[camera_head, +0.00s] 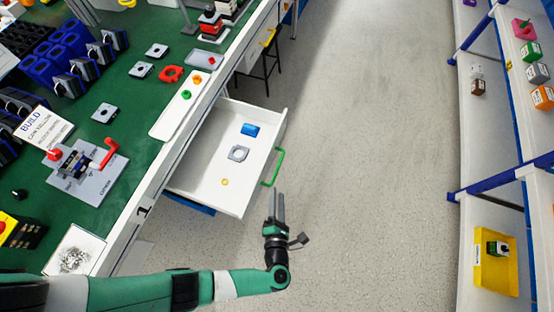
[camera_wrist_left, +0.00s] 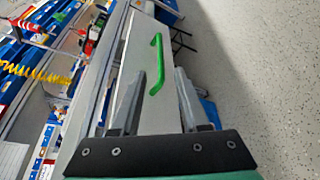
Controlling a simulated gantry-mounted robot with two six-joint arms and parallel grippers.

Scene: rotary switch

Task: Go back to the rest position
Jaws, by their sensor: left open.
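My left gripper (camera_head: 279,207) is in front of the open white drawer (camera_head: 206,184), its fingers pointing toward the green drawer handle (camera_head: 279,165). In the head view a small gap shows between fingertips and handle. In the left wrist view my left gripper (camera_wrist_left: 160,92) is open and empty, and the green handle (camera_wrist_left: 156,60) appears beyond the fingertips. My right gripper is not in view.
The green workbench (camera_head: 120,140) on the left carries switch parts, a sign (camera_head: 43,130) and a grey fixture with red handles (camera_head: 85,170). A shelf rack (camera_head: 500,180) with coloured items stands at the right. The floor (camera_head: 370,170) between is clear.

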